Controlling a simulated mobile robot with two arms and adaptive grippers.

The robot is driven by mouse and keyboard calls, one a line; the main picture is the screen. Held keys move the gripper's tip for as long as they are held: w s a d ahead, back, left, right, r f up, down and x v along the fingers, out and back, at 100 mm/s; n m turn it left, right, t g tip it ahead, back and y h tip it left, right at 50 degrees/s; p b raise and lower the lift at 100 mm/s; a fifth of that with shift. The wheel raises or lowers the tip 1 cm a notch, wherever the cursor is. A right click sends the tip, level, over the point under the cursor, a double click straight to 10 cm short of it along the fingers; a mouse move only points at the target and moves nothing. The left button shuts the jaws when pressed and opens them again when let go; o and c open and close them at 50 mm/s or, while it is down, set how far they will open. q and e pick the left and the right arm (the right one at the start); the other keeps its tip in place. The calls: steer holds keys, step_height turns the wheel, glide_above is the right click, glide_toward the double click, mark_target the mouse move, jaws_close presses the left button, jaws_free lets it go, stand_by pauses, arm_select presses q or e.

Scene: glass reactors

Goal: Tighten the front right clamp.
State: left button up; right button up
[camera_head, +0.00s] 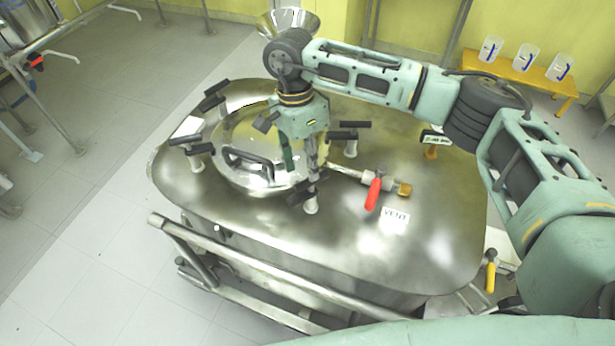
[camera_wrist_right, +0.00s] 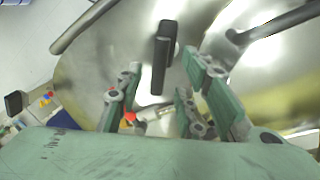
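The front right clamp (camera_head: 310,205) stands at the front right edge of the round lid (camera_head: 228,125), with a black handle on a pale post. My right gripper (camera_head: 312,172) points down just above and at this clamp, partly covering it. In the right wrist view a black clamp handle (camera_wrist_right: 163,58) shows upright in the picture, ahead of the gap between the spread fingers (camera_wrist_right: 165,92). The fingers are open, and I cannot tell whether they touch the handle. My left gripper is not in view.
Other black-handled clamps stand at the back right (camera_head: 350,138), front left (camera_head: 196,157) and back left (camera_head: 213,97) of the lid. A red-handled vent valve (camera_head: 373,192) lies right of my gripper. A metal rail (camera_head: 235,255) runs along the vessel's front.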

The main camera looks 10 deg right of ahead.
mark_target(308, 183)
steer(key=f+p, duration=0.1)
steer(key=f, duration=0.1)
steer(key=s+f, duration=0.1)
steer(key=f, duration=0.2)
steer(key=shift+d+p, duration=0.15)
steer(key=shift+p, duration=0.25)
steer(key=shift+s+f, duration=0.1)
steer(key=shift+f, duration=0.4)
steer(key=shift+c, duration=0.4)
jaws_close()
